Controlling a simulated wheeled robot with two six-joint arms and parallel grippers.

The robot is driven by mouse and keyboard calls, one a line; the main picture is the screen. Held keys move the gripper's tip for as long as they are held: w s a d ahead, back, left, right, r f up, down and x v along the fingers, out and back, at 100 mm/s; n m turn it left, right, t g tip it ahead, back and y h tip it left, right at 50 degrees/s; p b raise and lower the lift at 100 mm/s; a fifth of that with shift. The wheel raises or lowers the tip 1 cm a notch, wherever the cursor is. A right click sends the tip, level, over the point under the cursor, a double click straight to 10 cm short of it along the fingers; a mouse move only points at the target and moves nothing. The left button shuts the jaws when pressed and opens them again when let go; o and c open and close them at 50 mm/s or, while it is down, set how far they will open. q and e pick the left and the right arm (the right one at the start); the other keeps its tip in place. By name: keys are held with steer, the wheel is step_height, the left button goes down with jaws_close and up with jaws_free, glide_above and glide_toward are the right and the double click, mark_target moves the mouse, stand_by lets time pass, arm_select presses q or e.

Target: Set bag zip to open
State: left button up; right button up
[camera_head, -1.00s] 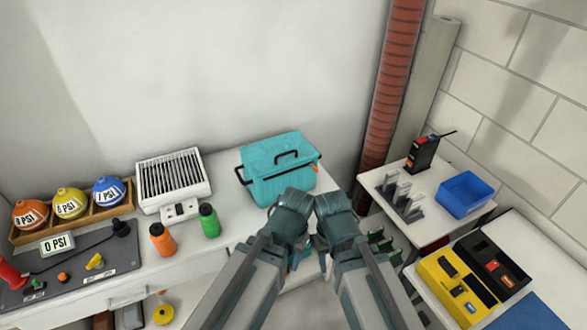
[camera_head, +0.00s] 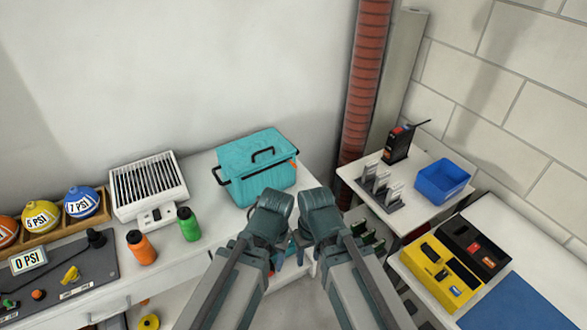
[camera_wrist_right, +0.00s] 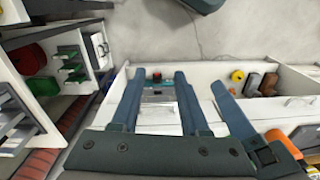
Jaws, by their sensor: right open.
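A teal box-shaped bag (camera_head: 258,183) with dark handles stands on the white counter near the wall. A small orange tab (camera_head: 293,163) shows at its right upper edge; I cannot tell if it is the zip pull or whether the zip is open. My right gripper (camera_head: 302,240) is just in front of the bag, low and pointing down, partly hidden by its wrist. In the right wrist view its open fingers (camera_wrist_right: 158,85) have nothing between them. My left wrist is beside it; its gripper (camera_head: 280,257) is mostly hidden, so its jaws cannot be judged.
An orange bottle (camera_head: 141,248), a green bottle (camera_head: 188,224) and a white vented device (camera_head: 148,185) stand left of the bag. Right are a red pipe (camera_head: 362,90), a side table with a blue bin (camera_head: 442,181), and a yellow case (camera_head: 440,275). The wall behind the bag is bare.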

steer(key=w+a+f+n+t+y+b, duration=0.2)
steer(key=w+a+f+y+b, duration=0.2)
steer(key=w+a+f+b, duration=0.1)
steer(key=m+t+y+b, duration=0.2)
steer(key=t+y+b, duration=0.3)
steer(key=t+b, duration=0.9)
glide_toward(294, 164)
arm_select(q)
step_height(294, 164, down, 21)
steer(key=shift+f, duration=0.15)
arm_select(e)
steer(key=shift+g, duration=0.5)
steer(key=x, duration=1)
steer(key=shift+d, duration=0.15)
jaws_close()
